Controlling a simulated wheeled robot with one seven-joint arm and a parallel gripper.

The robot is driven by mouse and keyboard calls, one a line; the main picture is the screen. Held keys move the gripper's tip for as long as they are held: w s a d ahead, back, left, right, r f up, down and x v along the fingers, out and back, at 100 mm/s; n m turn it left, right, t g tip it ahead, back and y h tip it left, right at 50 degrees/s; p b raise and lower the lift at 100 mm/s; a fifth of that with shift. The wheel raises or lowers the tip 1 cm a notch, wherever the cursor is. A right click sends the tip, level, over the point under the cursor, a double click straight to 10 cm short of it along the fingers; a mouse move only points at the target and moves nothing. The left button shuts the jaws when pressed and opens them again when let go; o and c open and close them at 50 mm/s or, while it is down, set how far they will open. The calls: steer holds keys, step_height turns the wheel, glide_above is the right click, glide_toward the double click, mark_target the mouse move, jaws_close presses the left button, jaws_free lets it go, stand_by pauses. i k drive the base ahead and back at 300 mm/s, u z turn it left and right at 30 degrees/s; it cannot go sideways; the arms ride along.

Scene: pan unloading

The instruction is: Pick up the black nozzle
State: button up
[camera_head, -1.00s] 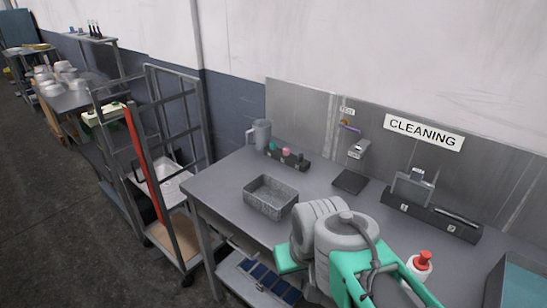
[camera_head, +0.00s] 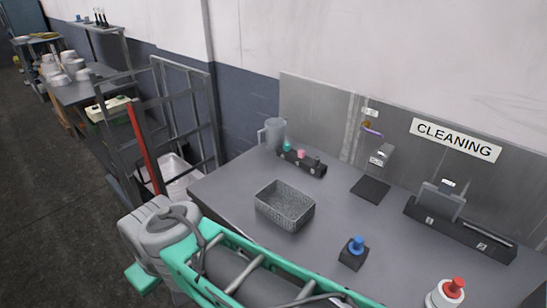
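A small black rack (camera_head: 290,158) stands at the back of the grey table, against the metal back panel. It holds a teal nozzle (camera_head: 287,147), a pink nozzle (camera_head: 301,154) and, at its right end, a dark piece (camera_head: 314,161) that looks like the black nozzle. The dark piece is small and hard to tell apart from the rack. My arm crosses the bottom left, over the table's front edge. My gripper is not in view, so whether it is open or holds anything does not show.
A grey mesh basket (camera_head: 284,207) sits in front of the rack, with a grey jug (camera_head: 272,133) behind. A black block with a blue top (camera_head: 354,252), a red-capped white bottle (camera_head: 446,293), a black pad (camera_head: 370,189) and a black holder (camera_head: 459,230) stand rightward. The middle of the table is clear.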

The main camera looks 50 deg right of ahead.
mark_target(317, 160)
steer(key=u, duration=0.1)
steer(key=i, duration=0.85)
steer(key=z, duration=0.65)
steer(key=i, duration=0.55)
steer(key=z, duration=0.45)
